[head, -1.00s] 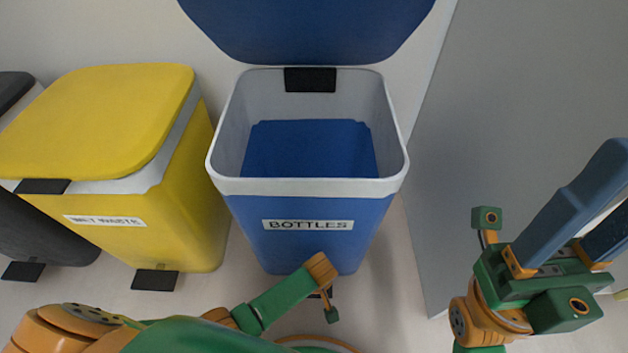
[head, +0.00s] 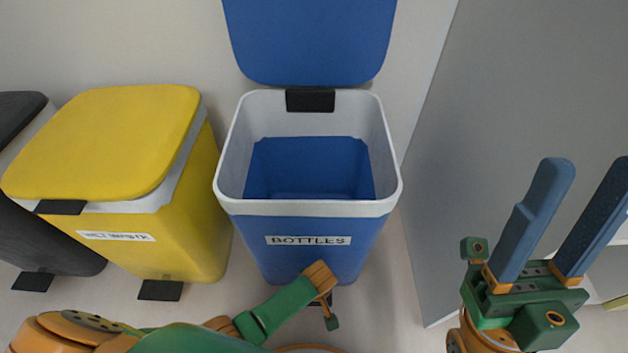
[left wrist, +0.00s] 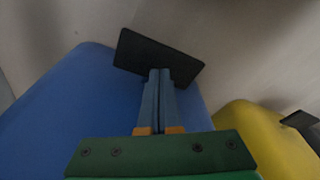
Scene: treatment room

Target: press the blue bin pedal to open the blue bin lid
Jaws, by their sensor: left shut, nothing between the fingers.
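The blue bin (head: 325,240) with a white rim and a BOTTLES label stands in the middle of the head view. Its blue lid (head: 310,40) stands raised behind the opening. Its black pedal (left wrist: 190,66) shows in the left wrist view, with the blue bin body (left wrist: 75,110) behind it. My left gripper (left wrist: 160,73) is shut and empty, its fingertips over the pedal; contact is hard to tell. In the head view my left wrist largely hides the pedal. My right gripper (head: 597,168) is open and empty at the right, away from the bin.
A yellow bin (head: 195,220) with its lid closed and a black pedal (head: 160,290) stands left of the blue one. A dark grey bin (head: 50,245) is farther left. A grey panel (head: 500,110) rises at the right. Some bare floor shows right of the blue bin.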

